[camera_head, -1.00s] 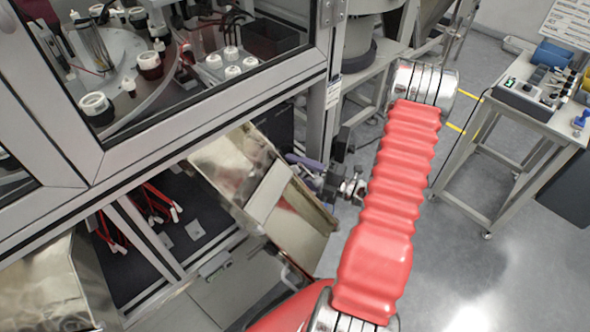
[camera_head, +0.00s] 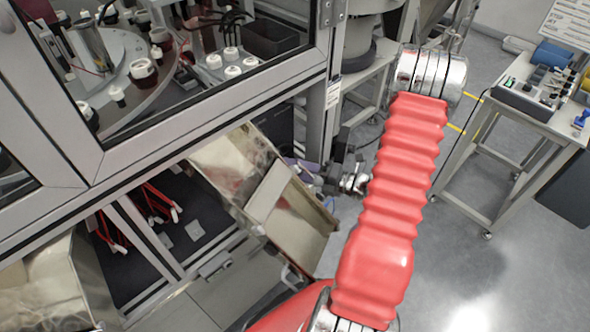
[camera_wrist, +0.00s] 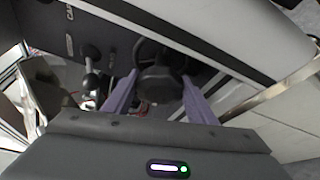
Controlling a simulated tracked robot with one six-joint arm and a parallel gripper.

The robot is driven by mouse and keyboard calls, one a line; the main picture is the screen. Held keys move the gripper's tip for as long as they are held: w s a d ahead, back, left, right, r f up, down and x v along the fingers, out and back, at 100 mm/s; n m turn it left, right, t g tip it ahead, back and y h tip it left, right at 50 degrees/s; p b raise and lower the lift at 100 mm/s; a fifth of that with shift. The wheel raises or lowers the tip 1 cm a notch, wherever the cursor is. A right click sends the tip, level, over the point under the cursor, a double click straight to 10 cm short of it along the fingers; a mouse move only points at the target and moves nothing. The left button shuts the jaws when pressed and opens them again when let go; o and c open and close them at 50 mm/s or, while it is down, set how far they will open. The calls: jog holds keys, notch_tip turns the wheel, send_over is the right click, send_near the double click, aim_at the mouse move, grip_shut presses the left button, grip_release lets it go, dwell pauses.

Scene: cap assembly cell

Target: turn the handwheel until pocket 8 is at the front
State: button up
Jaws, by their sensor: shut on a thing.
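The handwheel (camera_wrist: 158,84) is a dark round wheel with a hub on the machine's dark front panel in the wrist view. My gripper (camera_wrist: 160,92) has one purple-grey finger on each side of it and is shut on it. In the head view my gripper (camera_head: 303,165) is small, at the machine's side, and the handwheel is hidden. The round indexing table (camera_head: 125,50) is behind the window at upper left, with white-topped dark parts (camera_head: 143,70) on it. I cannot read pocket numbers, so I cannot tell which pocket is at the front.
A lever with a ball knob (camera_wrist: 88,84) stands left of the handwheel. A metal chute (camera_head: 290,215) lies below my gripper. The machine's frame (camera_head: 210,107) runs above it. A small workbench (camera_head: 530,115) is at right, with clear floor between it and my arm.

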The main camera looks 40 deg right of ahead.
jog(key=shift+s+a+f+n+h, duration=0.15)
jog(key=shift+n+h, duration=0.25)
jog(key=shift+n, duration=0.4)
jog(key=o, duration=0.8)
jog(key=shift+s+d+r, duration=0.2)
jog(key=shift+s+d, duration=0.15)
jog(key=shift+d, duration=0.1)
jog(key=v, duration=1.2)
jog(key=shift+s+d+r, duration=0.1)
jog(key=shift+s+r, duration=0.1)
jog(key=shift+s, duration=0.1)
jog(key=shift+o, duration=0.2)
